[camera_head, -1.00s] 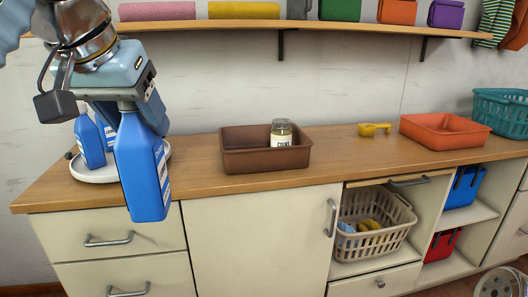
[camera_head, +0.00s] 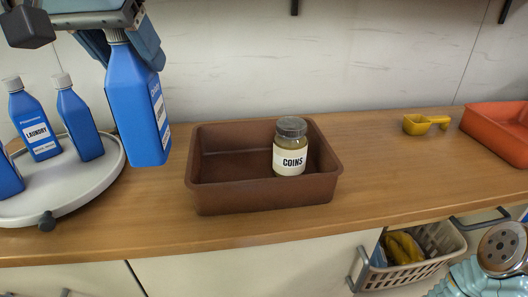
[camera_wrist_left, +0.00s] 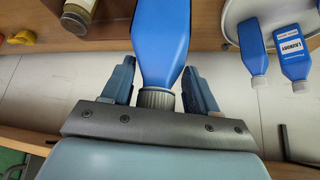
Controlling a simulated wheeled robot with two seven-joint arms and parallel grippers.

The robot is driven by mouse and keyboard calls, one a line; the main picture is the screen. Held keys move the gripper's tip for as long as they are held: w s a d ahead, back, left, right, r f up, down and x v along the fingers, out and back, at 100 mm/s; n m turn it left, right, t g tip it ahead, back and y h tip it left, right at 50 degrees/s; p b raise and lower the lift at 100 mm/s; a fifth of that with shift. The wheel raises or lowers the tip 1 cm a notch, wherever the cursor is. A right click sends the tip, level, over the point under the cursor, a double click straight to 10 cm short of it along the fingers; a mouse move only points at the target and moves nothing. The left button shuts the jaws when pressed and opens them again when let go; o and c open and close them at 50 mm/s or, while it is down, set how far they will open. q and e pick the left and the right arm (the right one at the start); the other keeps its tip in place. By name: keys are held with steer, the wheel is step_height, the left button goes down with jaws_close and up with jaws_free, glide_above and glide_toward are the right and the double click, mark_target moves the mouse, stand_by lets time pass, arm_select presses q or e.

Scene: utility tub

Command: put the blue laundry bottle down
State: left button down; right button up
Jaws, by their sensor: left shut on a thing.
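My left gripper (camera_head: 117,38) is shut on the capped neck of a blue laundry bottle (camera_head: 137,112). The bottle hangs upright, its white label turned to the right and seen edge-on. It appears between the round white tray and the brown tub; I cannot tell how far its base is from the counter. In the left wrist view the gripper's fingers (camera_wrist_left: 160,90) flank the grey cap (camera_wrist_left: 156,98), with the blue body (camera_wrist_left: 160,40) beyond.
The round white tray (camera_head: 75,205) holds several similar blue bottles (camera_head: 36,122). The brown tub (camera_head: 262,195) holds a jar labelled COINS (camera_head: 290,150). A yellow scoop (camera_head: 424,124) and an orange bin (camera_head: 500,130) are at right.

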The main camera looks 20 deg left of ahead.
arm_select(q)
steer(key=w+d+f+b, duration=0.3)
steer(key=w+d+f, duration=0.3)
steer(key=w+f, duration=0.7)
steer(key=shift+d, duration=0.2)
arm_select(e)
steer(key=f, duration=0.3)
steer(key=shift+w, duration=0.3)
steer(key=shift+f, duration=0.1)
arm_select(q)
steer(key=shift+c, duration=1.5)
jaws_free()
steer(key=p+v, duration=0.3)
steer(key=v, duration=0.9)
arm_select(e)
step_height(320, 180, up, 3)
steer(key=shift+r, duration=0.15)
